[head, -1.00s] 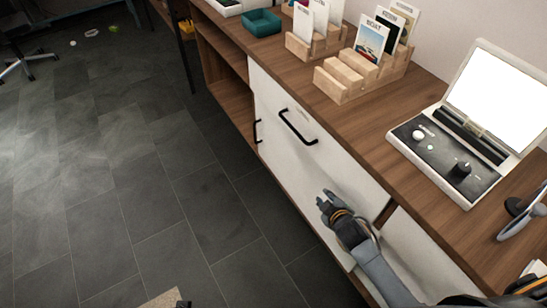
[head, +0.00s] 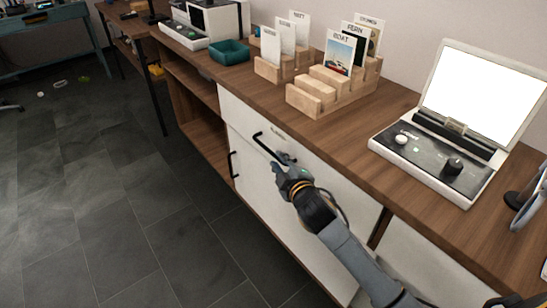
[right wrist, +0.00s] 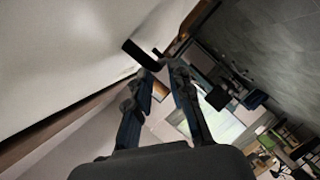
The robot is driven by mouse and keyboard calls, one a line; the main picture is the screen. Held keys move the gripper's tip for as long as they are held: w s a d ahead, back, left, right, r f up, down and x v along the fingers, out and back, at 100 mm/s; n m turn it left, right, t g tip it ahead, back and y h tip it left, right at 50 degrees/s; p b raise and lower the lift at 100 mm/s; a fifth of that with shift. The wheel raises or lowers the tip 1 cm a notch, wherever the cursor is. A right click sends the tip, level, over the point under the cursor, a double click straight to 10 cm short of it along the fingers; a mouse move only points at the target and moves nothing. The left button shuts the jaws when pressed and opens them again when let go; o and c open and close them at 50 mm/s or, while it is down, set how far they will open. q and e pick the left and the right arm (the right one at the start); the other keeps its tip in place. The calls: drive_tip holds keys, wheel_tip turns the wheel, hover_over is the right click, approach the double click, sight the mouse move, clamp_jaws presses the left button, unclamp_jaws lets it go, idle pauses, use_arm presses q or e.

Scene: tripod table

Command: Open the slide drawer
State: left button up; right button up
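The slide drawer (head: 236,110) has a white front just under the wooden counter top and looks shut. Its black bar handle (head: 266,147) slants across the front. My right gripper (head: 285,168) is at the handle's lower right end in the head view. In the right wrist view, the two fingers (right wrist: 161,72) are apart with nothing held between them. The black handle (right wrist: 141,55) shows just beyond the fingertips, partly beside the left one. I cannot tell if they touch. My left gripper is not in view.
A white cabinet front with a second black handle (head: 232,165) lies below the drawer. The counter (head: 340,135) holds wooden card holders (head: 318,98), a teal tray (head: 229,54) and a white device with a bright screen (head: 484,92). The grey floor (head: 120,220) in front is clear.

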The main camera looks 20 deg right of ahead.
sight(276, 157)
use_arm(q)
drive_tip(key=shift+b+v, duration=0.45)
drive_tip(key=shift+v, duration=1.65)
use_arm(e)
drive_tip(key=shift+x, duration=2.5)
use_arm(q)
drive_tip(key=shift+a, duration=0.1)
use_arm(e)
drive_tip(key=shift+f, duration=0.1)
clamp_jaws()
